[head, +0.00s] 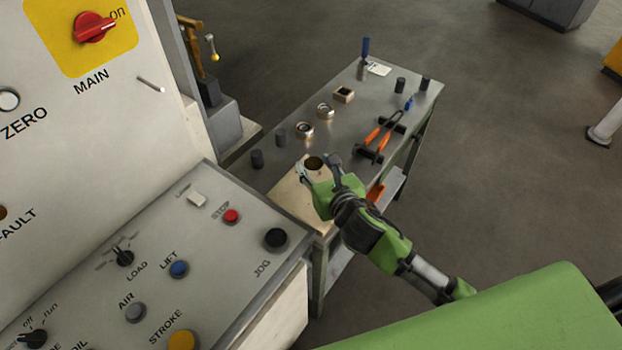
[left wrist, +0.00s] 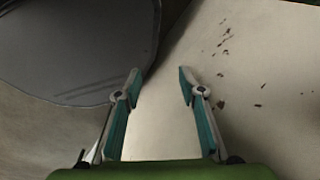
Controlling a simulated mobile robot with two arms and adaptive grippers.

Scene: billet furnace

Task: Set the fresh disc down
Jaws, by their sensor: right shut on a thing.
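The fresh disc appears to be the small dark brown round piece (head: 314,162) between the fingers of my right gripper (head: 317,167) in the head view. The fingers are closed on either side of it, over a pale tan board (head: 288,192) at the near end of the metal bench (head: 290,160). I cannot tell whether the disc touches the board. My left gripper (left wrist: 158,82) shows in the left wrist view with its fingers apart and nothing between them.
Several dark cylinders and metal rings (head: 325,110) stand on the bench. Orange-handled tongs (head: 377,134) rest on a black holder near its right edge. A control panel (head: 215,245) with knobs and buttons stands close on the left. Bare floor lies right of the bench.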

